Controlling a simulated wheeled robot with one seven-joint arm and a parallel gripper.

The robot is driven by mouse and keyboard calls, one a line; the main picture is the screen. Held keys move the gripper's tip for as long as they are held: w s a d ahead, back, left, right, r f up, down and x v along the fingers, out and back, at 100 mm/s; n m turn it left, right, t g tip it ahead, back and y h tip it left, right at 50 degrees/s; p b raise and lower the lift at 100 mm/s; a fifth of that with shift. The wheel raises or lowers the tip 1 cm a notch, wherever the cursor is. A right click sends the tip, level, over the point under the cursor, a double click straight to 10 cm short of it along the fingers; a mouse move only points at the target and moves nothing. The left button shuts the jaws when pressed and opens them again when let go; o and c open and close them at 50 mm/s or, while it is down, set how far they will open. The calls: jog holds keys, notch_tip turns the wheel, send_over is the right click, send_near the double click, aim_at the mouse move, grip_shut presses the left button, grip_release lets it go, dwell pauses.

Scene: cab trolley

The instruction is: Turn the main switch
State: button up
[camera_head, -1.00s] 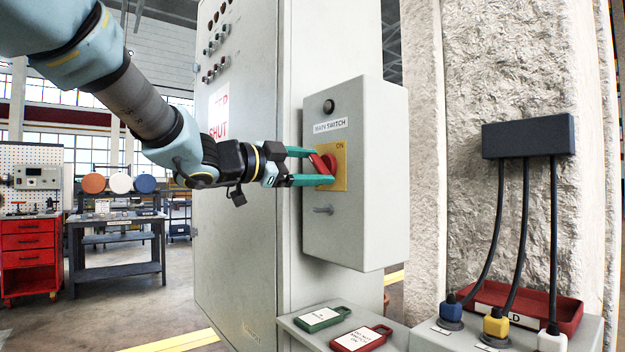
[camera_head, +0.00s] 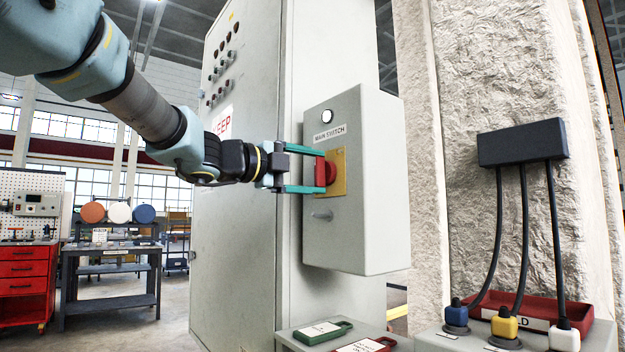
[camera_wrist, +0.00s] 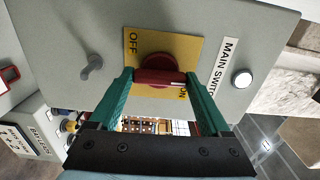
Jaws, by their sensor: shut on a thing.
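The main switch is a red rotary knob (camera_head: 326,173) on a yellow plate (camera_head: 341,173), fixed to a grey box (camera_head: 358,235) labelled MAIN SWITCH. My gripper (camera_head: 318,171) reaches in from the left, its green fingers shut on the knob. In the wrist view, the knob's red bar (camera_wrist: 159,77) lies across between the fingertips. Its white mark is at the end near ON, and OFF shows at the plate's other side. In the head view the bar stands roughly upright. The round lamp (camera_head: 327,116) above the label is bright white; it also shows in the wrist view (camera_wrist: 242,78).
A small grey handle (camera_head: 322,215) sticks out below the knob. A tall cabinet (camera_head: 240,230) stands behind the box. Green (camera_head: 322,331) and red (camera_head: 368,345) tags lie on a ledge below. Plugs with black cables and a red tray (camera_head: 540,309) are at lower right.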

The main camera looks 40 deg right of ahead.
jog(key=shift+f, duration=0.1)
dwell(0.4)
jog(key=o, duration=1.2)
jog(key=a, duration=0.7)
jog(key=a+b, duration=0.1)
jog(key=a, duration=0.2)
jog(key=shift+w+a, duration=0.3)
jog(key=shift+a, duration=0.1)
